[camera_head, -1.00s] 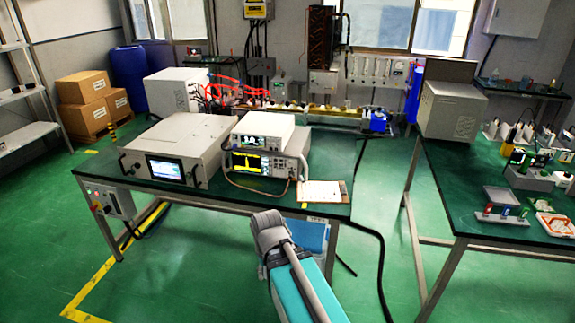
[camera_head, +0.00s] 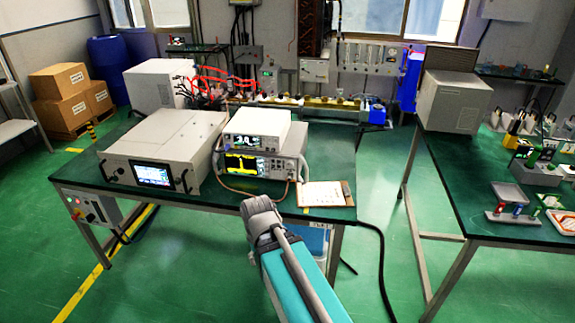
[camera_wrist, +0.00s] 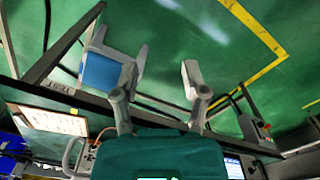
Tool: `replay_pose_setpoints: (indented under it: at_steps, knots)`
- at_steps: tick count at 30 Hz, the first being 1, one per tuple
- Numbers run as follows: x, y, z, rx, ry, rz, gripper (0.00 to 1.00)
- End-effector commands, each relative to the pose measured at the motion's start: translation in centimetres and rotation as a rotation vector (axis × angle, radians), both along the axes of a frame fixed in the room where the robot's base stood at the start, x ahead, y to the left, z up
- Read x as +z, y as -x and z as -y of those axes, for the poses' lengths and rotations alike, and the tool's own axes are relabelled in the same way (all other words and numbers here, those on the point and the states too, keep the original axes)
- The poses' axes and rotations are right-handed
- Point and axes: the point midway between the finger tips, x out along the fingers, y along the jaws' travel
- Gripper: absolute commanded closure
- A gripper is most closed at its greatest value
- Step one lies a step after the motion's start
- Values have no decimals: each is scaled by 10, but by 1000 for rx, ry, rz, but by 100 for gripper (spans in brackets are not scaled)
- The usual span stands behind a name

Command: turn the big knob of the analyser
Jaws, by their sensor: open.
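The analyser (camera_head: 262,165) is the light-grey instrument with a yellow trace on its dark screen, in the middle of the near table in the head view. A white instrument (camera_head: 258,130) sits on top of it. Its controls are right of the screen, too small to tell the big knob clearly. In the wrist view, part of the analyser's front (camera_wrist: 84,157) shows at the lower left, beside my gripper's dark body. My gripper (camera_wrist: 158,78) is open and empty, its two fingers apart over the table's front edge and floor. The head view does not show the fingers.
A clipboard (camera_head: 322,195) lies right of the analyser. A large cabinet with a screen (camera_head: 152,174) stands on its left. A cable (camera_head: 236,188) loops from the analyser's front. A second table (camera_head: 455,205) is on the right.

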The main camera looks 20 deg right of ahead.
Motion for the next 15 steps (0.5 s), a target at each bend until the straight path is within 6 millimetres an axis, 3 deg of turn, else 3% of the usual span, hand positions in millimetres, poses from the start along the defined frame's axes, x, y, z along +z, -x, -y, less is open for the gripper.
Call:
replay_pose_setpoints:
  at_steps: [7, 11, 15]
  knots:
    - [0, 0, 0, 0, 0, 0, 43]
    - [-1, -2, -1, -4, -4, 6, 19]
    - [-6, -12, -4, -34, -33, 42, 18]
